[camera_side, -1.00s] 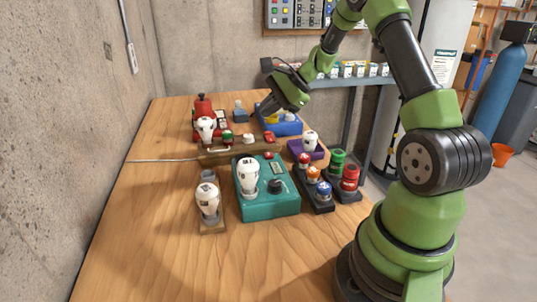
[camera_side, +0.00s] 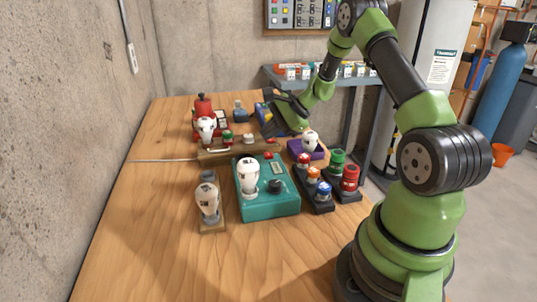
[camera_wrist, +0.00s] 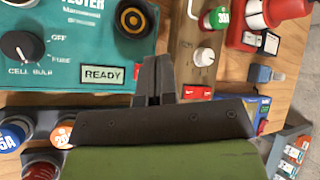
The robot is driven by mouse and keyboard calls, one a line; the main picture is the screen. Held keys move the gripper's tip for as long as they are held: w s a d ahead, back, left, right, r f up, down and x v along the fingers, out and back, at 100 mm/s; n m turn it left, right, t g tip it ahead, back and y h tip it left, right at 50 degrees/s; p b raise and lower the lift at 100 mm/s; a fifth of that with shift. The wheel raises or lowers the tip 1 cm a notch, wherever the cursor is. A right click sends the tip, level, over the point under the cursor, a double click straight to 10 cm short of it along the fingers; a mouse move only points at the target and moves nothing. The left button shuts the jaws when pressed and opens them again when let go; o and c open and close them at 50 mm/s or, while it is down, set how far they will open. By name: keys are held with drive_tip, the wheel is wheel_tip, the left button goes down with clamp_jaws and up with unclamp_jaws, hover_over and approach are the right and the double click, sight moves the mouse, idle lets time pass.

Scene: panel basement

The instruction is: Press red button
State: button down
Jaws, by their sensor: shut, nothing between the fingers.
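A small round red button (camera_side: 268,155) sits on the far edge of the teal tester box (camera_side: 268,205), beside its small display. In the wrist view the red button (camera_wrist: 137,72) is a red-orange sliver between the READY display and my fingers, partly hidden. My gripper (camera_side: 272,128) is shut and empty, fingers pointing down near the right end of the wooden strip. In the wrist view my gripper (camera_wrist: 154,62) appears just right of the button. I cannot tell its height above the box. A separate red rocker switch (camera_wrist: 198,92) lies on the strip, right of the fingers.
A wooden strip (camera_side: 222,153) carries a bulb, a green piece and a white knob. A bulb stands on the purple box (camera_side: 316,151). Black bases with coloured caps (camera_side: 318,187) stand right of the tester. The front of the wooden table (camera_side: 170,260) is clear.

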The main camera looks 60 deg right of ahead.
sight(269, 155)
drive_tip(key=shift+f, duration=1.55)
idle(0.9)
drive_tip(key=shift+f, duration=0.4)
drive_tip(key=shift+f, duration=0.45)
idle(0.5)
drive_tip(key=shift+r, duration=0.85)
drive_tip(key=shift+r, duration=0.1)
drive_tip(key=shift+r, duration=2.45)
